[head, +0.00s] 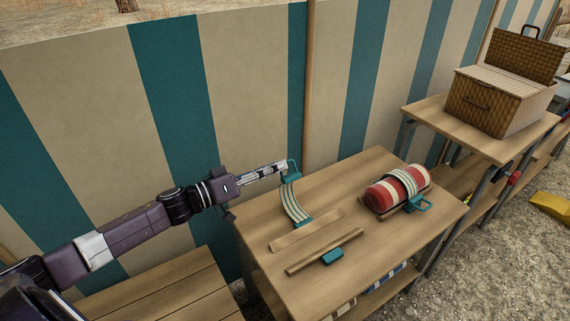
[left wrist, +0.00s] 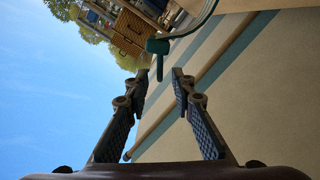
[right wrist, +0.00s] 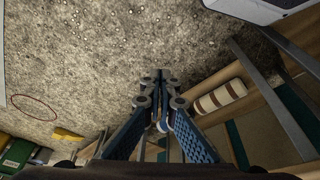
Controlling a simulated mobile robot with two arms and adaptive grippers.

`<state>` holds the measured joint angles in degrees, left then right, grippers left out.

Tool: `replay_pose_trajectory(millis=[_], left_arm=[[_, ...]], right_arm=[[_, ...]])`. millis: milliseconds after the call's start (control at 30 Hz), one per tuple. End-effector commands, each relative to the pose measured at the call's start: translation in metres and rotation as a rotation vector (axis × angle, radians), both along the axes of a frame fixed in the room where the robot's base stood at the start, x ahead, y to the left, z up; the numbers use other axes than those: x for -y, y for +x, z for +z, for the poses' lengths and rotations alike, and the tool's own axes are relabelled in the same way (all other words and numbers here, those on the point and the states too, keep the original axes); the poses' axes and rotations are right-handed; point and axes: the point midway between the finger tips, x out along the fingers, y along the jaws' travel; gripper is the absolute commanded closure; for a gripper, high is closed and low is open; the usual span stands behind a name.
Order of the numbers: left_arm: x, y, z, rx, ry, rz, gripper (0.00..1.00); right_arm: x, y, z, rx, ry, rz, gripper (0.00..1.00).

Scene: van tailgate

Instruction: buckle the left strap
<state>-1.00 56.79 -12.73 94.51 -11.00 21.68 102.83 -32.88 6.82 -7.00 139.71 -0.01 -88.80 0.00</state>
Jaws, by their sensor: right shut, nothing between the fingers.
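The left strap (head: 294,203) is teal and white striped and arches up from the table (head: 372,243). A teal buckle piece (head: 292,168) is at its raised end. My left gripper (head: 285,167) is at this piece. In the left wrist view, the teal piece (left wrist: 159,48) points between the two fingertips with gaps on both sides, so the gripper looks open. A teal buckle block (head: 332,256) lies at the table's front. My right gripper (right wrist: 161,75) is shut and empty above gravel; it is outside the head view.
A red and cream roll (head: 391,192) lies on the table with a striped strap over it and a teal buckle (head: 421,204). Wooden slats (head: 325,251) lie nearby. A wicker basket (head: 490,102) stands on another table. A striped canvas wall (head: 262,75) runs behind.

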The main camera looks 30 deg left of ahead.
Motion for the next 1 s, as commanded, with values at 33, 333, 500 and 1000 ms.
replay_pose_trajectory(millis=[33,333,500,1000], left_arm=[[0.003,0.007,0.001,0.004,-0.001,0.000,0.77],[0.017,0.029,0.000,0.000,-0.001,0.001,0.77],[0.019,0.032,0.000,0.001,0.001,0.000,0.77],[0.019,0.032,0.000,0.000,0.000,0.000,1.00]], right_arm=[[0.000,-0.001,0.004,0.005,0.000,0.000,1.00],[0.001,-0.003,0.006,0.005,0.000,-0.001,1.00],[0.001,-0.003,0.006,0.005,0.000,-0.001,1.00],[0.001,-0.003,0.006,0.004,0.000,0.000,1.00]])
